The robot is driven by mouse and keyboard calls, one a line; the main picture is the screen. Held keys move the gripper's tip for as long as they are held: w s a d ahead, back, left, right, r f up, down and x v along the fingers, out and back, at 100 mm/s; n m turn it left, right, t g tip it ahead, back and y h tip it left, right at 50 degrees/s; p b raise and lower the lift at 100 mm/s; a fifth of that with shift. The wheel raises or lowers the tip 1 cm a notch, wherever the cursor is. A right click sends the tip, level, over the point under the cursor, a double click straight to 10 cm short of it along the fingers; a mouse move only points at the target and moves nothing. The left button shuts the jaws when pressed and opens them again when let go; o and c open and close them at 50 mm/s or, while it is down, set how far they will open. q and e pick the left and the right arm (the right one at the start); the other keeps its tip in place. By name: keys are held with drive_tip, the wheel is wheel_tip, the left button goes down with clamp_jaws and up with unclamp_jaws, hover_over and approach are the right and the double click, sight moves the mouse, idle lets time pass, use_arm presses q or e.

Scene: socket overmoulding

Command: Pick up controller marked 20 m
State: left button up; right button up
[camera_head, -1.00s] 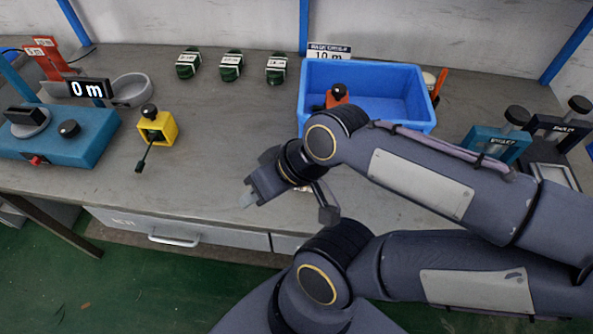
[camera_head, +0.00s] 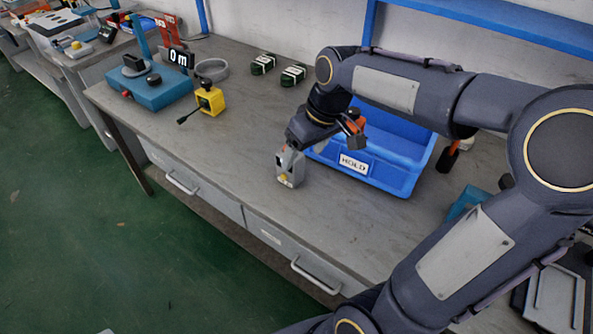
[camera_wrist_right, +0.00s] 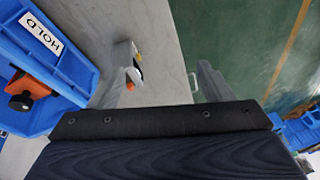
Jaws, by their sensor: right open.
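Two dark green objects with white labels, one (camera_head: 263,64) and another (camera_head: 293,75), lie at the back of the bench in the head view. Their label print is too small to read, so I cannot tell whether either is the controller marked 20 m. My right gripper (camera_head: 320,148) is open and low over the bench, in front of the blue bin. A grey device (camera_head: 290,168) with a yellow mark stands on the bench by one finger; it also shows in the right wrist view (camera_wrist_right: 123,58). I cannot tell whether they touch. My left gripper is not in view.
The blue bin (camera_head: 400,182) labelled HOLD stands right of the gripper, with an orange and black object in it. Bare bench lies between.

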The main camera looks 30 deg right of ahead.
drive_tip(key=w+d+f+n+g, duration=0.1)
drive_tip(key=w+f, duration=0.1)
drive_tip(key=w, duration=0.2)
drive_tip(key=w+d+f+h, duration=0.1)
drive_tip(key=w+f, duration=0.2)
drive_tip(key=w, duration=0.1)
drive_tip(key=w+d+f+n+g, duration=0.1)
drive_tip(key=w+f, duration=0.2)
drive_tip(key=w, duration=0.1)
drive_tip(key=shift+w+d+f+n+g+h+b, duration=0.1)
drive_tip(key=shift+w+d+n+g+h+b, duration=0.2)
drive_tip(key=shift+w+d+h, duration=0.1)
drive_tip(key=f, duration=0.8)
drive_tip(key=shift+w+d, duration=0.1)
drive_tip(key=shift+w, duration=0.1)
drive_tip(key=c, duration=1.1)
drive_tip(key=shift+c, duration=0.2)
